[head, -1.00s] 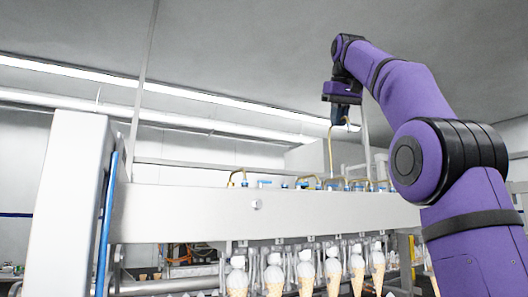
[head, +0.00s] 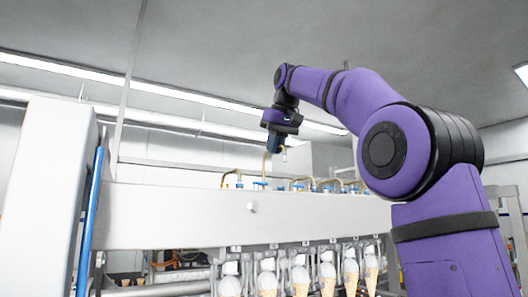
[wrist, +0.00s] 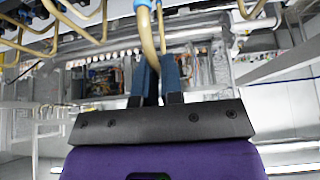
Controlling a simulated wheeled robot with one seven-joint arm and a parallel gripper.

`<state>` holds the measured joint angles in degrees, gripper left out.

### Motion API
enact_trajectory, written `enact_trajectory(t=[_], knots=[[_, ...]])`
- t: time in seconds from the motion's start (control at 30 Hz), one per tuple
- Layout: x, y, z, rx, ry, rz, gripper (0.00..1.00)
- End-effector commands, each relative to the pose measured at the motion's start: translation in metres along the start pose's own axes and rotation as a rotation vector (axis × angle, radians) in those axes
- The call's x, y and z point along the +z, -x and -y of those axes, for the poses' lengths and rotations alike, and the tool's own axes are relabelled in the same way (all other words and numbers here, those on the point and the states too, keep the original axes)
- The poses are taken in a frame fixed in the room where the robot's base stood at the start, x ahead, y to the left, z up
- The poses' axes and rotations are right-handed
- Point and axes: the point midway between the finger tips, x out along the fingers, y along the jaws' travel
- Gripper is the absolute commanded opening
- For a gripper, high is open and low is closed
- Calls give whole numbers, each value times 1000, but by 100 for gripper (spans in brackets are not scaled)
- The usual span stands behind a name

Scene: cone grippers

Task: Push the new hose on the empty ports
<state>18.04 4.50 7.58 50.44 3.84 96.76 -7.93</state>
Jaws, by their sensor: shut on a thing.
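My gripper (head: 275,146) is shut on a thin tan hose (head: 265,165) above the white beam of the cone machine. The hose bends at the jaws, and one leg hangs down towards the blue ports (head: 260,184) on the beam top. Its other, pale end shows just right of the jaws. I cannot tell whether the lower end touches a port. In the wrist view, the hose (wrist: 147,38) comes out between the dark blue fingers (wrist: 154,66). A blue fitting shows at the top edge by the hose. Other hoses (head: 232,174) stand arched on ports on both sides.
The white beam (head: 220,215) runs across the view, with several cones (head: 300,278) hanging below it. A white column (head: 45,185) and a blue pipe (head: 88,225) stand at the left. A thin upright rod (head: 127,95) rises behind. The space above the beam is mostly free.

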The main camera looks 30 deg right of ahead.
Motion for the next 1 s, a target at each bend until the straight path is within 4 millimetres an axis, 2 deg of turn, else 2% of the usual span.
enact_trajectory(t=[0.2,0.6,1.0], knots=[[0,-14,8,-10,17,0,0],[3,-12,8,-9,17,-2,0],[15,-35,8,-8,17,-2,0]])
